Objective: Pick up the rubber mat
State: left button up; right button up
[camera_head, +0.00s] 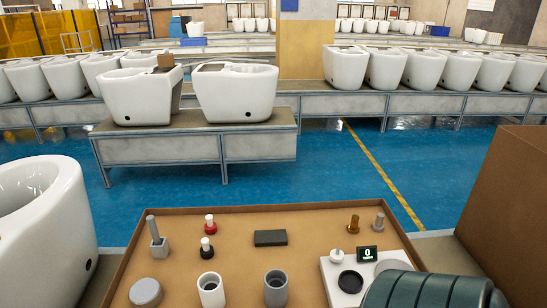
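A small dark grey-green rectangular pad (270,238), which looks like the rubber mat, lies flat in the brown tray (330,222). It is near the tray's middle, with bare tray surface around it. Neither of my grippers shows in the head view.
In the tray are a grey block with a rod (158,249), red and black knobs (210,224), a grey disc (145,292), two cups (275,290), two pegs (353,224) and a white scale (335,268). A white toilet (45,230) stands left, a brown box (510,210) right.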

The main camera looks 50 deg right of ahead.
aim_at(278, 237)
jog(key=k+j+z, duration=0.15)
jog(key=z, duration=1.45)
jog(key=j+z, duration=0.15)
